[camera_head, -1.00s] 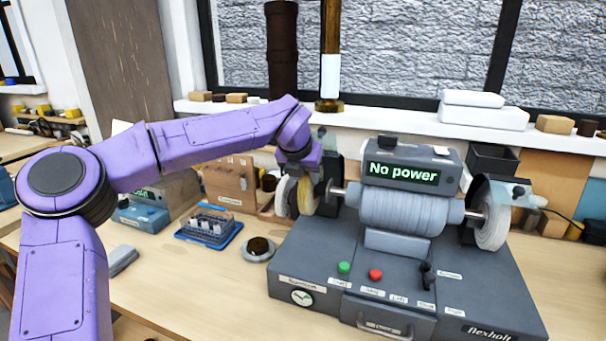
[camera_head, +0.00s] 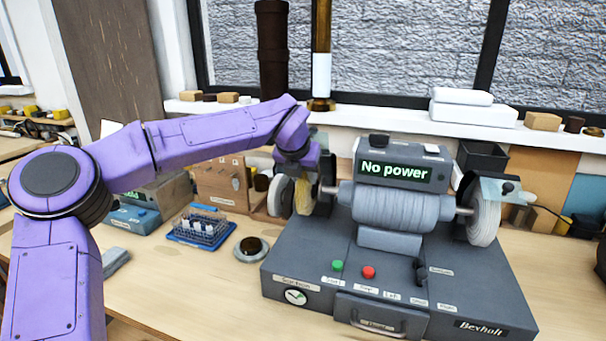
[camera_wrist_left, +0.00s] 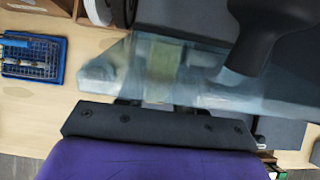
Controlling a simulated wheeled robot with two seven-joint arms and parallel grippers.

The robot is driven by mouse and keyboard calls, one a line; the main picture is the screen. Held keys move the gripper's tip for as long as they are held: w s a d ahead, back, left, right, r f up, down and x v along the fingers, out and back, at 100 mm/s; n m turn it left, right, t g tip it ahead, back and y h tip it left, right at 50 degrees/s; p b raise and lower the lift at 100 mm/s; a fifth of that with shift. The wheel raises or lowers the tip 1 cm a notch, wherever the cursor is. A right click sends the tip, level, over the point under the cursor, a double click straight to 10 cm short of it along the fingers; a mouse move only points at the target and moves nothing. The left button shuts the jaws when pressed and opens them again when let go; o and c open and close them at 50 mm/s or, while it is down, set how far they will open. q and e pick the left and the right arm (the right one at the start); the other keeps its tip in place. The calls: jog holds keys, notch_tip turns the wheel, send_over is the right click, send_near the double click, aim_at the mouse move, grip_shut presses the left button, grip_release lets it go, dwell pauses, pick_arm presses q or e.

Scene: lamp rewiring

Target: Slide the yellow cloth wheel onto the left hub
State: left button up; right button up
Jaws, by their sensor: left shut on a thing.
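The yellow cloth wheel (camera_head: 303,196) is seen nearly edge-on at the left end of the grey bench grinder (camera_head: 392,205). My left gripper (camera_head: 304,172) reaches down over it and is shut on it. The left hub's shaft (camera_head: 329,189) shows just right of the wheel. The hub's tip is hidden, so I cannot tell whether the wheel is around it or beside it. In the left wrist view a clear guard (camera_wrist_left: 205,85) covers the jaws, with a dull yellowish patch behind it. My right gripper is not in view.
A pale wheel (camera_head: 279,196) stands left of the yellow one. Another pale wheel (camera_head: 485,216) is on the grinder's right side. A blue rack (camera_head: 202,232) and a round dish (camera_head: 251,249) are on the bench to the left. The display reads "No power".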

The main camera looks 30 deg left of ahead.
pick_arm(q)
jog(key=shift+w+d, duration=0.15)
jog(key=shift+d, duration=0.35)
jog(key=shift+w+d, duration=0.1)
jog(key=shift+d, duration=0.35)
dwell(0.5)
jog(key=o, duration=1)
jog(key=shift+d, duration=0.1)
jog(key=shift+o, duration=0.2)
jog(key=b+v, duration=0.2)
jog(key=v, duration=0.8)
jog(key=shift+r, duration=0.2)
